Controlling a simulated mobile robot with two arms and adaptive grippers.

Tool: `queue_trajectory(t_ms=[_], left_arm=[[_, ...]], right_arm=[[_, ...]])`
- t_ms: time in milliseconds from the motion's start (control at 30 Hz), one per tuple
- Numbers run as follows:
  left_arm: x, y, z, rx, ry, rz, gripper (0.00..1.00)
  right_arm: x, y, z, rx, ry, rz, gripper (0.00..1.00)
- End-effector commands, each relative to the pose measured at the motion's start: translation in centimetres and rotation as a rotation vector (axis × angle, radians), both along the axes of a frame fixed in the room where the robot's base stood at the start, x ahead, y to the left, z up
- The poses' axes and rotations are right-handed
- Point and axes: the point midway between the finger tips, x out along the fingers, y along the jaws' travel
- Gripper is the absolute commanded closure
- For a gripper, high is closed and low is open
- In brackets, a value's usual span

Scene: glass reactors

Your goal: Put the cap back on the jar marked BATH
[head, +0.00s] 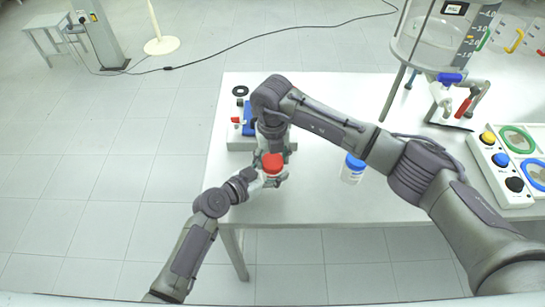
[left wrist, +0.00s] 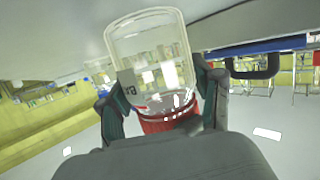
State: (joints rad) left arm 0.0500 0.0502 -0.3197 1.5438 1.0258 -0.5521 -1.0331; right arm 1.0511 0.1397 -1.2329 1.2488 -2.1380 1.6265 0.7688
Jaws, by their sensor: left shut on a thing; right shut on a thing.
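A clear jar (left wrist: 152,62) with a label partly reading "BA" appears upside down in the left wrist view. A red cap (head: 272,161) is at its mouth; it also shows in the left wrist view (left wrist: 168,122). I cannot tell whether the cap is fully seated. My left gripper (head: 268,180) is shut on the jar, near the table's front left edge. My right gripper (head: 272,152) reaches in from behind and is shut on the red cap. The fingers partly hide the jar in the head view.
Another jar with a blue cap (head: 354,166) stands on the white table (head: 315,205), right of my grippers. A blue and red device (head: 248,118) lies behind my right gripper. A large glass reactor (head: 435,45) and a control box (head: 505,165) stand at the right.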

Motion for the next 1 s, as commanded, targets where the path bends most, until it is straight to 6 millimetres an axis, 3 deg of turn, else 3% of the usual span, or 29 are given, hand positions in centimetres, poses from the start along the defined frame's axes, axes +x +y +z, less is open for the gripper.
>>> queue_trajectory(t_ms=[67,100,233,633,1000], left_arm=[[0.0,0.0,0.0,0.001,-0.001,0.0,1.0],[0.0,0.0,0.0,0.001,-0.001,0.0,1.0],[0.0,0.0,0.0,0.001,-0.001,0.0,1.0],[0.0,0.0,0.0,0.001,-0.001,0.0,1.0],[0.0,0.0,0.0,0.0,0.0,0.0,1.0]], right_arm=[[0.0,0.0,0.0,0.001,0.0,0.003,0.83],[0.0,0.0,0.0,0.001,0.0,0.003,0.39],[0.0,0.0,0.0,0.001,0.0,0.004,0.18],[0.0,0.0,0.4,0.0,-0.001,0.006,0.16],[0.0,0.0,4.4,-0.001,-0.001,0.006,0.16]])
